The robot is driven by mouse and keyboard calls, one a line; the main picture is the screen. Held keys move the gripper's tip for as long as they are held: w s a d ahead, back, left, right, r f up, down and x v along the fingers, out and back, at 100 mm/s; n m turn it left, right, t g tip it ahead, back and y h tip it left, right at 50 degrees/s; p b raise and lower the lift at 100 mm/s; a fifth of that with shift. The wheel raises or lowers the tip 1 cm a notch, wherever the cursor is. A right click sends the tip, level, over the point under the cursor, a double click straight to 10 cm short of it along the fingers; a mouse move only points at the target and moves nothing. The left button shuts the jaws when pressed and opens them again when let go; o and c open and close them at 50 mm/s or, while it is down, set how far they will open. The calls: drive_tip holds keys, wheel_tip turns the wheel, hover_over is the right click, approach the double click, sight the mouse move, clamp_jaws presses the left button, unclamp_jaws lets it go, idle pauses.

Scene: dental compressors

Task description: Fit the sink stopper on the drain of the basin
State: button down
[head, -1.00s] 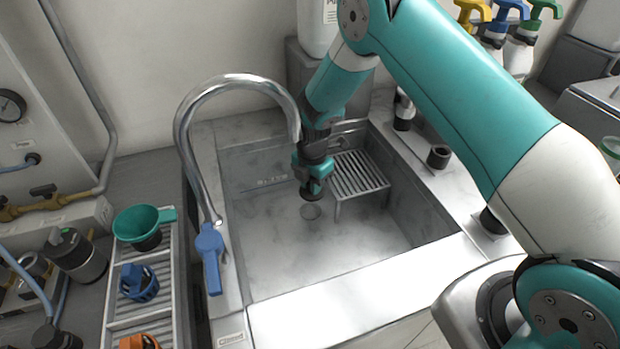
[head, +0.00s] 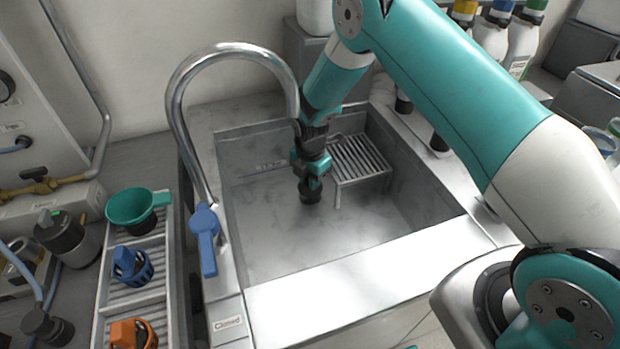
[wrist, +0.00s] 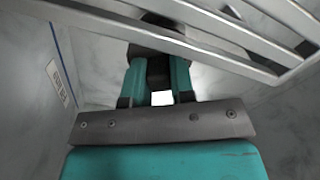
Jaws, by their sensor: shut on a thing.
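My gripper (head: 311,182) reaches down into the grey basin (head: 350,232) and is shut on the dark sink stopper (head: 310,196), which is upright below the fingers. The stopper is at the basin floor, where the drain lies; the drain is hidden beneath it. I cannot tell from this angle whether the stopper is seated or just above. In the wrist view my gripper (wrist: 160,75) shows its teal fingers, with the dark stopper (wrist: 160,48) beyond them, partly covered by rack bars.
A slatted metal rack (head: 360,160) stands in the basin close to the gripper's right. A curved chrome faucet (head: 180,110) with a blue lever (head: 205,240) rises on the left. A tray (head: 110,295) holds a green funnel (head: 135,208) and blue and orange parts. The front basin floor is clear.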

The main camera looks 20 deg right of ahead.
drive_tip(key=shift+f, duration=0.15)
drive_tip(key=shift+f+b, duration=0.75)
drive_tip(key=shift+f, duration=0.25)
drive_tip(key=shift+f, duration=0.1)
drive_tip(key=shift+f+b, duration=0.4)
drive_tip(key=shift+f, duration=0.05)
drive_tip(key=c, duration=0.9)
unclamp_jaws()
drive_tip(key=shift+r, duration=0.1)
